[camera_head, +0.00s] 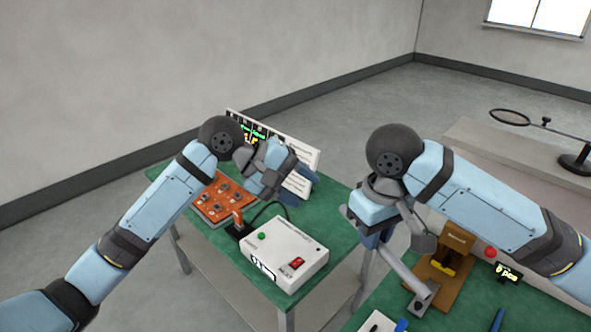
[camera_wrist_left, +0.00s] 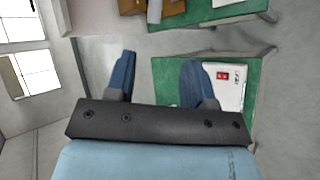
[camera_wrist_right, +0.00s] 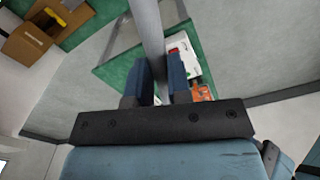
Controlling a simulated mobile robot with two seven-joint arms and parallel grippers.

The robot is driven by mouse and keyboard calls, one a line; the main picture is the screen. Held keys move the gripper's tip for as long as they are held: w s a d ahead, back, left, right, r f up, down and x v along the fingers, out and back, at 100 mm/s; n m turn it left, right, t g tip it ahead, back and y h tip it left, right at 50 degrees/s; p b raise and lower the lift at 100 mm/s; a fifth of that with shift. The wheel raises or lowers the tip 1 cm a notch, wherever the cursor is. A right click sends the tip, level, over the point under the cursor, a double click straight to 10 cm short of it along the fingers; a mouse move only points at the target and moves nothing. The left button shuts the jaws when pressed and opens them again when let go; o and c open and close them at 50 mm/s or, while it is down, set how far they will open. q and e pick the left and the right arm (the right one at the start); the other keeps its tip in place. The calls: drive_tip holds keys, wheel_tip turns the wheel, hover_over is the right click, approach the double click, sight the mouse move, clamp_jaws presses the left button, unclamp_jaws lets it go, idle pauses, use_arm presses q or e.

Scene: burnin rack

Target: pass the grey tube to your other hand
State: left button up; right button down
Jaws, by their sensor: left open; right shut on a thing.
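The grey tube (camera_head: 404,269) is held by my right gripper (camera_head: 374,238) above the gap between the two green benches. It slants down to the right in the head view. In the right wrist view the tube (camera_wrist_right: 150,32) stands between the two blue fingers (camera_wrist_right: 159,80), which are shut on it. My left gripper (camera_head: 299,187) is open and empty over the left bench, well to the left of the tube. The left wrist view shows its fingers (camera_wrist_left: 160,80) spread with nothing between them.
A white box with a red switch (camera_head: 286,254) and an orange board (camera_head: 220,199) sit on the left green bench. A white panel (camera_head: 300,150) stands behind. The right bench holds a brown wooden fixture (camera_head: 454,250) and a small display (camera_head: 508,272). Open floor lies behind.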

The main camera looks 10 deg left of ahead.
sight(343, 210)
use_arm(q)
drive_tip(key=shift+g, duration=0.5)
drive_tip(key=x, duration=0.3)
drive_tip(key=d+r+x, duration=0.1)
drive_tip(key=x, duration=0.5)
drive_tip(key=shift+s+d+r, duration=0.25)
drive_tip(key=shift+r, duration=0.05)
clamp_jaws()
use_arm(e)
drive_tip(key=c, duration=1)
unclamp_jaws()
drive_tip(key=shift+r, duration=0.1)
